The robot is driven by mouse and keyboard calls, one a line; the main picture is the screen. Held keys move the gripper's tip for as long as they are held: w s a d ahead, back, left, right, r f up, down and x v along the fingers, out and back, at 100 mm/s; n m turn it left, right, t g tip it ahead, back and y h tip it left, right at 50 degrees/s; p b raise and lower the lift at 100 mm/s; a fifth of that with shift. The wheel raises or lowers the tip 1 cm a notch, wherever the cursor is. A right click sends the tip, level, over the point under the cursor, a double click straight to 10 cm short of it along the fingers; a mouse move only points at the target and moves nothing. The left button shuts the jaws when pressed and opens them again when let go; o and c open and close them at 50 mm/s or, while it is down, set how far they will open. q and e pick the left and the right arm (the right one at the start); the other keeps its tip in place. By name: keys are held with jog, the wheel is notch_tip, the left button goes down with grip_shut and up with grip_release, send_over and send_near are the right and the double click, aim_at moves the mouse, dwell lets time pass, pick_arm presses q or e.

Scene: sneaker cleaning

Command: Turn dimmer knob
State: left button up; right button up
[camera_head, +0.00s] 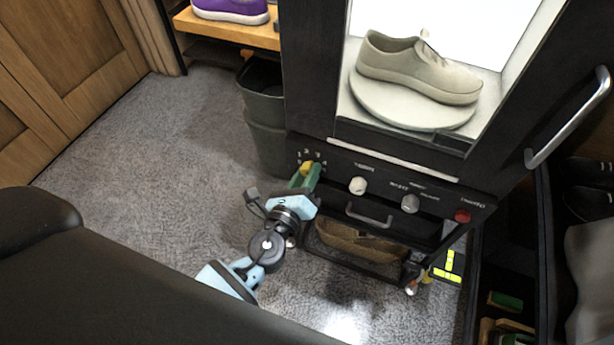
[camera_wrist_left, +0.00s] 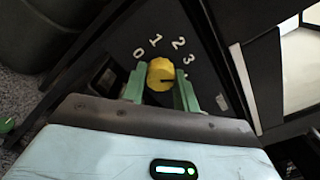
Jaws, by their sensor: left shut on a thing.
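The yellow dimmer knob (camera_head: 307,168) is at the left end of the black machine's front panel. In the left wrist view the knob (camera_wrist_left: 160,75) is round and ridged, with the white marks 0, 1, 2 and 3 around it. My left gripper (camera_head: 309,180) is at the panel with its green fingers on the knob. In the left wrist view one finger of my left gripper (camera_wrist_left: 160,89) is on each side of the knob, and it is shut on it. The knob's underside is hidden by the gripper. My right gripper is not in view.
The panel also has a white knob (camera_head: 358,186), a grey knob (camera_head: 410,203) and a red button (camera_head: 462,216). A grey sneaker (camera_head: 420,72) stands on a round turntable (camera_head: 385,105) in the lit chamber above. A dark bin (camera_head: 262,115) stands left of the machine. Carpet is clear at left.

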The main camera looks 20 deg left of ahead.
pick_arm(q)
jog(key=shift+n+b, duration=0.55)
jog(key=shift+n, duration=0.45)
jog(key=o, duration=0.8)
jog(key=shift+c, duration=0.2)
jog(key=shift+o, duration=1.1)
jog(key=s+b, duration=0.1)
jog(key=s, duration=0.7)
jog(key=shift+a, duration=0.1)
